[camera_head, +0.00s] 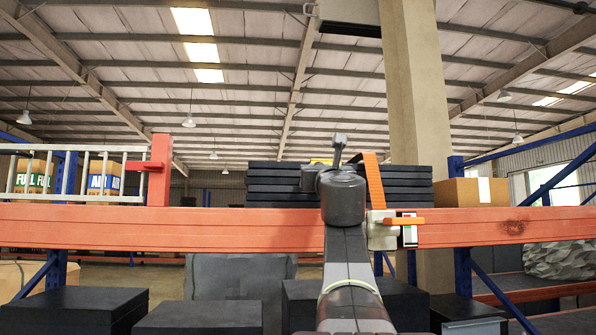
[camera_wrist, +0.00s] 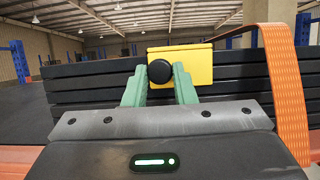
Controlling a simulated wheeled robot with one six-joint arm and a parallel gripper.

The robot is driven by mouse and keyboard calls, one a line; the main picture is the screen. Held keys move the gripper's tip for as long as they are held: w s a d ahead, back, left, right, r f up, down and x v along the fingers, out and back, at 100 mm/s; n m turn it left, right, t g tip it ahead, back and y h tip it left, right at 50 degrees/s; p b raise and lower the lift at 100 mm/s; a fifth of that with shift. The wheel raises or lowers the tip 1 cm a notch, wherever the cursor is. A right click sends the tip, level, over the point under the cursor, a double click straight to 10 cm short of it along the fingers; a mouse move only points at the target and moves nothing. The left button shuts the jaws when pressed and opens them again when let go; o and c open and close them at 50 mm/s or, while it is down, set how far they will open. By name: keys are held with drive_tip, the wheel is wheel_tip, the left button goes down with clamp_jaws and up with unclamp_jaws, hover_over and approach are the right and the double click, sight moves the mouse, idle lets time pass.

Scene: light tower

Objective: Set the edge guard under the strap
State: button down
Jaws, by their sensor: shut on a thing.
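The yellow edge guard (camera_wrist: 198,62) is in the wrist view, with a round black knob on its near face. My gripper (camera_wrist: 159,74) has green fingers shut on the knob, and the guard is in front of the dark slab stack's top edge. Whether it touches the slabs I cannot tell. The orange strap (camera_wrist: 285,90) stands to the right of the guard, with a gap between them. In the head view a sliver of the guard (camera_head: 321,161) shows; my arm hides the gripper's fingers. The strap (camera_head: 374,182) slants down to a buckle (camera_head: 383,230) on the orange beam.
The dark slab stack (camera_head: 275,185) stands behind the long orange beam (camera_head: 150,228). A cardboard box (camera_head: 471,192) is on the right and a pale ladder-like rack (camera_head: 75,172) on the left. Black blocks (camera_head: 75,308) line the front. A concrete column (camera_head: 418,90) rises behind the strap.

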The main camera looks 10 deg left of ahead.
drive_tip(key=d, duration=0.2)
drive_tip(key=shift+w+d, duration=0.3)
drive_tip(key=shift+w, duration=0.05)
drive_tip(key=c, duration=1.2)
unclamp_jaws()
drive_tip(key=shift+s+f, duration=0.1)
drive_tip(key=b+v, duration=0.4)
drive_tip(key=v, duration=0.9)
drive_tip(key=shift+s+f+b, duration=0.1)
drive_tip(key=shift+s+b, duration=0.15)
drive_tip(key=shift+b, duration=0.15)
drive_tip(key=shift+d, duration=0.1)
